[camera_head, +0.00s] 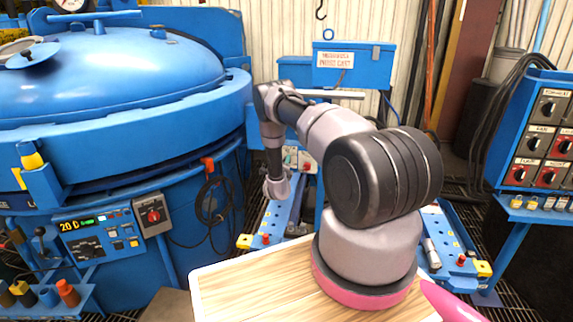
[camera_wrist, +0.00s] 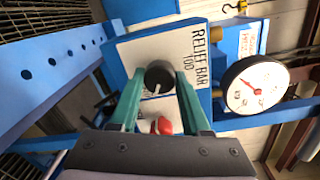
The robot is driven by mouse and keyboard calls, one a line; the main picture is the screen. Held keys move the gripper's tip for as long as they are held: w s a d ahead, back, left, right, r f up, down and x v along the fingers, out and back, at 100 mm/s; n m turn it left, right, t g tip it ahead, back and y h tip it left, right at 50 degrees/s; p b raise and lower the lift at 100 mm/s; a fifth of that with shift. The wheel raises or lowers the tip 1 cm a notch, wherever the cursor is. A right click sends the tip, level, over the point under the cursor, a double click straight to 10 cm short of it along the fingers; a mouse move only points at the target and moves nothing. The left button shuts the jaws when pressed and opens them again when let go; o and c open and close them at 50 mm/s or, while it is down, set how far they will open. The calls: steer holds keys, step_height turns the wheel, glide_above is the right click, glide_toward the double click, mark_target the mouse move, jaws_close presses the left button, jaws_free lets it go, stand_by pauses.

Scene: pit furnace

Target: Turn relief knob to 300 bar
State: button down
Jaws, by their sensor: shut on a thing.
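The relief knob (camera_wrist: 158,78) is black and round with a white pointer mark, on a white-faced blue box (camera_wrist: 190,62). The print beside it reads "RELIEF BAR" with "100" under it; other scale figures do not show. My gripper (camera_wrist: 160,74) has its two green fingers on either side of the knob, shut on it. A red knob or button (camera_wrist: 163,125) sits on the same face, between the fingers and nearer the palm. In the head view my arm reaches down beside the small panel (camera_head: 305,162); the fingers and the relief knob cannot be made out there.
A round white gauge (camera_wrist: 252,86) with a red needle stands right of the box in the wrist view; its reading is too small to tell. A large blue furnace vessel (camera_head: 110,75) fills the left. A switch panel (camera_head: 545,135) stands at the right.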

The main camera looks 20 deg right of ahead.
steer(key=shift+s+f+m, duration=0.1)
steer(key=shift+m, duration=0.2)
stand_by(0.4)
steer(key=shift+c, duration=1.9)
jaws_free()
steer(key=v, duration=1)
steer(key=shift+s+a, duration=0.2)
steer(key=shift+s, duration=0.1)
